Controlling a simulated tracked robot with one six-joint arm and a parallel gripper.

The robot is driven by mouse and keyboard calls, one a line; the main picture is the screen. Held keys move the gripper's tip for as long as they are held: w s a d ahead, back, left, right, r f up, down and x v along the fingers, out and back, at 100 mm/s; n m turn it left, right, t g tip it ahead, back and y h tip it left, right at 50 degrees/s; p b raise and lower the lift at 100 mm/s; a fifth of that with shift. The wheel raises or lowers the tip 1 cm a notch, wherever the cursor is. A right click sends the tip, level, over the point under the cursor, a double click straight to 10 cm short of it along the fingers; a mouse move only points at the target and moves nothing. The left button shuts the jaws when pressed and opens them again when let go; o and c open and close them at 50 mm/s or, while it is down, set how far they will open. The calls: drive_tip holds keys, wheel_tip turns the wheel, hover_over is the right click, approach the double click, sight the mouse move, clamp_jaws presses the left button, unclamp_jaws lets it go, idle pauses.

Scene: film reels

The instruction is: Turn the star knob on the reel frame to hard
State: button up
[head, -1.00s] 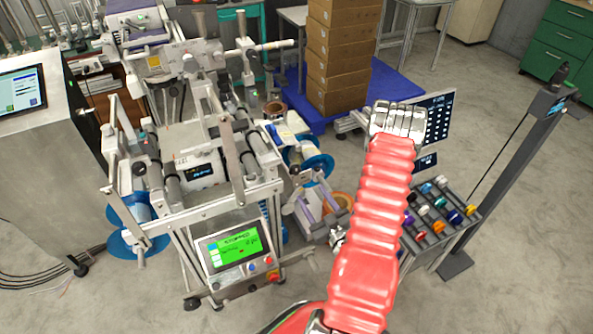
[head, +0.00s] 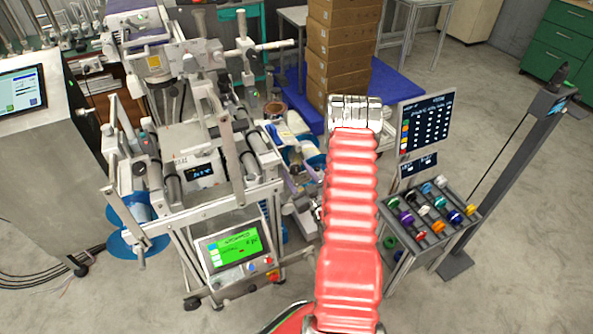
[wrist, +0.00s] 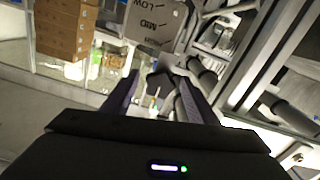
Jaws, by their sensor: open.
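In the wrist view, my gripper (wrist: 160,97) is open, with a purple-grey finger on each side. A dark knob-like part (wrist: 161,84) shows between and just beyond the fingers, probably the star knob. I cannot tell whether the fingers touch it. The knob's pointer setting is not clear. In the head view, the reel frame (head: 235,208) stands left of my red-sleeved arm. My gripper and the knob are hidden there behind the arm.
A green-screened control panel (head: 236,248) is on the frame's front. Stacked cardboard boxes (head: 345,50) stand behind on a blue pallet (head: 400,92). Right of my arm are a dark chart board (head: 427,122) and a rack of coloured knobs (head: 440,238). Floor at far right is open.

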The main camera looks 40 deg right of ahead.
drive_tip(key=shift+w+d, duration=0.15)
drive_tip(key=shift+w, duration=0.45)
drive_tip(key=shift+c, duration=0.5)
drive_tip(key=c, duration=1)
